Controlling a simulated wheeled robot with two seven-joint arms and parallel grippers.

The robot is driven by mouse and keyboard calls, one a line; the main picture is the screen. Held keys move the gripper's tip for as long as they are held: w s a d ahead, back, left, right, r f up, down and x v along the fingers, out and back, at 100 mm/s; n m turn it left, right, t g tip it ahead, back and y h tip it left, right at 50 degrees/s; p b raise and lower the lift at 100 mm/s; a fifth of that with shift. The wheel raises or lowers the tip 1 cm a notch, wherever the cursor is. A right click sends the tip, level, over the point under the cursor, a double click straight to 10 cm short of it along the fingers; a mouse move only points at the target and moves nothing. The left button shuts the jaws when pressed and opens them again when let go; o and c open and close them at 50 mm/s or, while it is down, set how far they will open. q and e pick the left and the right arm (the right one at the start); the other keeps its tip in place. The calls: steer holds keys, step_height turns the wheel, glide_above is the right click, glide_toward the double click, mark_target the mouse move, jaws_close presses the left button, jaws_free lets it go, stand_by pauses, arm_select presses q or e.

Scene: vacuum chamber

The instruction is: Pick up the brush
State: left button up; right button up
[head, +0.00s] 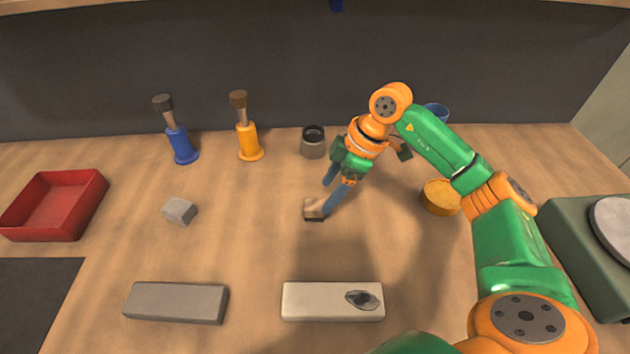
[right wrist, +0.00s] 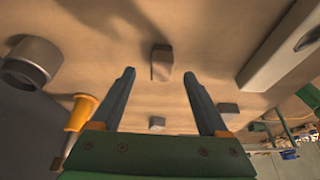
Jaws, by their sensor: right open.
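A short tan and dark brown piece (head: 314,208), which looks like the brush, stands on the wooden table at the middle. In the right wrist view the same brown piece (right wrist: 161,64) shows ahead, between the lines of the two fingers. My right gripper (head: 328,192) is open and just beside and above it in the head view; its fingers (right wrist: 160,84) hold nothing. Whether a finger touches the piece cannot be told. Two other brown-headed brushes stand upright, one in a blue holder (head: 181,146) and one in an orange holder (head: 249,142). My left gripper is not in view.
A grey cup (head: 313,146) stands behind the gripper. A small grey block (head: 179,211), a red tray (head: 94,200), a long grey block (head: 176,303) and a white bar (head: 318,301) lie around. An orange round thing (head: 441,198) sits by my right arm. The table between is clear.

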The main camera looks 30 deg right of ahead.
mark_target(316, 205)
steer(key=x, duration=0.3)
steer(key=a+p+x, duration=0.1)
steer(key=x, duration=0.2)
steer(key=shift+s+r, duration=0.1)
steer(key=shift+r, duration=0.15)
steer(key=shift+w+f, duration=0.25)
steer(key=shift+f, duration=0.15)
steer(key=shift+s+r, duration=0.1)
jaws_close()
